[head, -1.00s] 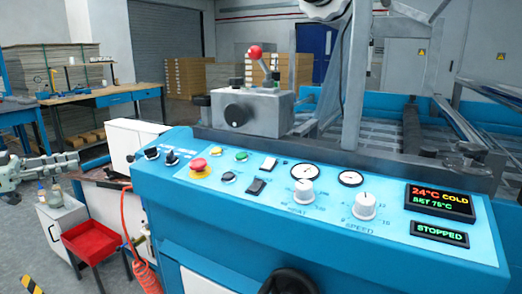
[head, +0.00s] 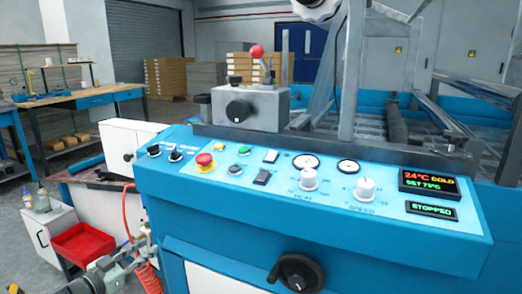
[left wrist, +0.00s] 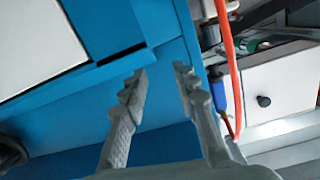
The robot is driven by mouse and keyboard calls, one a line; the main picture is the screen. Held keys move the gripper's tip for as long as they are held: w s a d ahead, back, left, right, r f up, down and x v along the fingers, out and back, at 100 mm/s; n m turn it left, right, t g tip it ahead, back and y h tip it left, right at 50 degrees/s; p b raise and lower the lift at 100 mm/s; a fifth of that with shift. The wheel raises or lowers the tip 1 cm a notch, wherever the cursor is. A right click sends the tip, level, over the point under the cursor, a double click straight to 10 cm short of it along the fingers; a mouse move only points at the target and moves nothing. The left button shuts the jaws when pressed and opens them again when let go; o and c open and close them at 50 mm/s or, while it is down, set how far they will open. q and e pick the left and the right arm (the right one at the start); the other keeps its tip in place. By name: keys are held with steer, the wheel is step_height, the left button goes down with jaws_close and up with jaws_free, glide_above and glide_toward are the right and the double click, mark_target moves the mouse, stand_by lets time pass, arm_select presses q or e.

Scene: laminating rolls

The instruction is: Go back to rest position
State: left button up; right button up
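My left gripper (head: 138,252) is low at the bottom left of the head view, beside the orange hose and in front of the blue laminator's left end. In the left wrist view its two grey fingers (left wrist: 160,78) stand apart with nothing between them. The laminator's blue panel fills much of the background there. My right gripper is in neither view.
The laminator control panel (head: 330,215) carries knobs, a red emergency button (head: 204,160) and a display (head: 429,183) reading 24°C COLD. A black handwheel (head: 297,272) juts out below. A red tray (head: 83,246) and orange hose (head: 128,215) are near my left gripper.

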arm_select(q)
steer(key=s+d+f+n+g+y, duration=0.2)
steer(key=s+f+y, duration=0.1)
steer(key=s+f, duration=0.65)
steer(key=s+d+f+n+g+y, duration=0.25)
steer(key=s+f, duration=0.35)
steer(key=f, duration=0.7)
steer(key=s+d+f+g, duration=0.1)
steer(key=s+f, duration=0.3)
steer(key=s, duration=0.5)
steer(key=s+d+f+g+y, duration=0.1)
steer(key=s+f+g, duration=0.2)
steer(key=s, duration=0.6)
steer(key=s+d+f+g+y, duration=0.1)
steer(key=s+f+g, duration=0.3)
steer(key=s, duration=0.5)
steer(key=shift+s+d+f, duration=0.2)
steer(key=shift+s+f, duration=0.1)
steer(key=shift+s, duration=0.1)
steer(key=shift+g+y, duration=0.25)
